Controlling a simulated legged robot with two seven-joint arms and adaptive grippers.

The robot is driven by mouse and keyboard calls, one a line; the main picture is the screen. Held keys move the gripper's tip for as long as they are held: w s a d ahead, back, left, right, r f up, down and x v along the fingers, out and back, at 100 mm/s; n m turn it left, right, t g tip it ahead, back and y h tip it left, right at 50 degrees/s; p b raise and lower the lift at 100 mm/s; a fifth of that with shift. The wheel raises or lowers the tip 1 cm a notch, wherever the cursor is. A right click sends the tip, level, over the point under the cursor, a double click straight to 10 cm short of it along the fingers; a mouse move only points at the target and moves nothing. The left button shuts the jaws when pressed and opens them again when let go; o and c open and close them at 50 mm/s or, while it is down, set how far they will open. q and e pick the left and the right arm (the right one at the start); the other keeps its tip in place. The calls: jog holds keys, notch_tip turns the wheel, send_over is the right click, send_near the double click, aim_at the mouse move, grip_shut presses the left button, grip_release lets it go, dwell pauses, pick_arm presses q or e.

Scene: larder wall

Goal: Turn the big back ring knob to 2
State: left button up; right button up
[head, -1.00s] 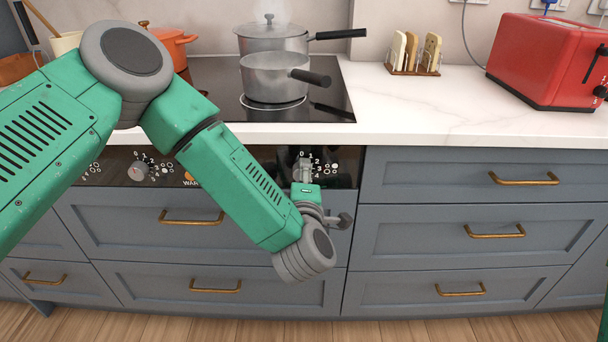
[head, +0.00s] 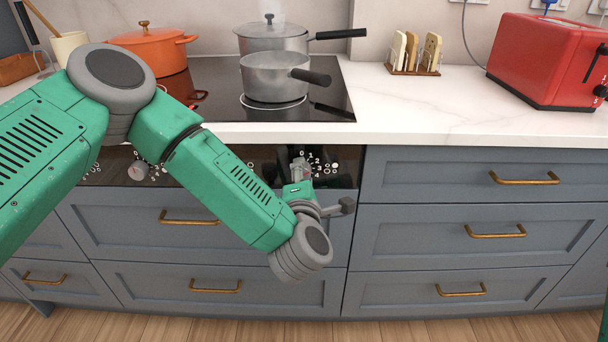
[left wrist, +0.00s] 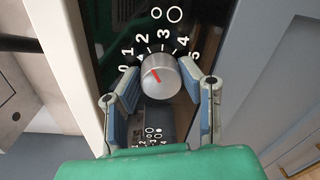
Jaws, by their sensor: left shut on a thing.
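The ring knob (left wrist: 161,77) is a round silvery knob on the dark control panel, with a red pointer line on its face. A printed scale from 0 to 5 curves around it, with a small and a larger circle above. The pointer is tilted up and left, roughly toward the 2 (left wrist: 144,37). My left gripper (left wrist: 160,88) has one finger on each side of the knob and is shut on it. In the head view my left gripper (head: 300,172) is at the panel's right end and mostly hides the knob. My right gripper is not in view.
Another knob (head: 138,170) sits further left on the panel, partly behind my arm. Drawers with brass handles (head: 495,230) lie below.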

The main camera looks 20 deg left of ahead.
pick_arm(q)
jog(key=shift+a+f, duration=0.15)
jog(key=shift+f, duration=0.05)
jog(key=o, duration=1.1)
jog(key=shift+o, duration=0.2)
jog(key=shift+s, duration=0.1)
jog(key=v, duration=1.1)
jog(key=shift+s, duration=0.3)
